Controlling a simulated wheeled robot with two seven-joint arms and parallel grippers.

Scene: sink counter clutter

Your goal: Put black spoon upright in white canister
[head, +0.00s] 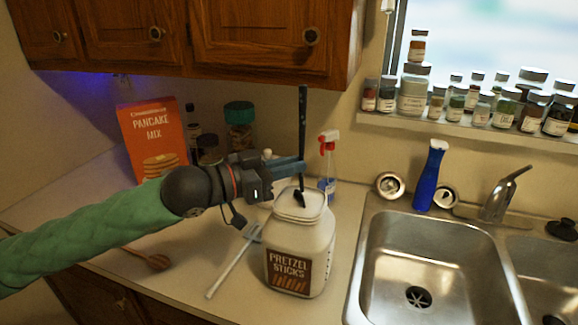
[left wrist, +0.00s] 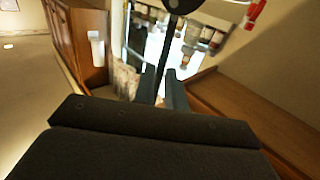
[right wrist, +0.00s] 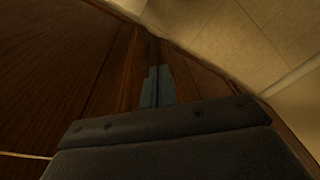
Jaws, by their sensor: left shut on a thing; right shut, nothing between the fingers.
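The black spoon (head: 302,130) is held nearly upright by my left gripper (head: 302,165), which is shut on its shaft. Its long upper part rises above the fingers, and its wider dark lower end shows over the canister's mouth. I cannot tell whether that end is inside the opening or just above it. The white canister (head: 319,245), labelled pretzel sticks, stands open on the counter below the gripper. The spoon (left wrist: 171,40) also shows between the fingers in the left wrist view. My right gripper (right wrist: 157,87) is shut and empty, seen only in the right wrist view, close to dark wood.
A pancake mix box (head: 152,140) and jars stand behind my left arm. A spray bottle (head: 328,165) is behind the canister. A white-handled utensil (head: 228,270) and wooden spoon (head: 150,260) lie to the left. The sink (head: 425,255) is right of the canister. A cabinet (head: 265,40) hangs above.

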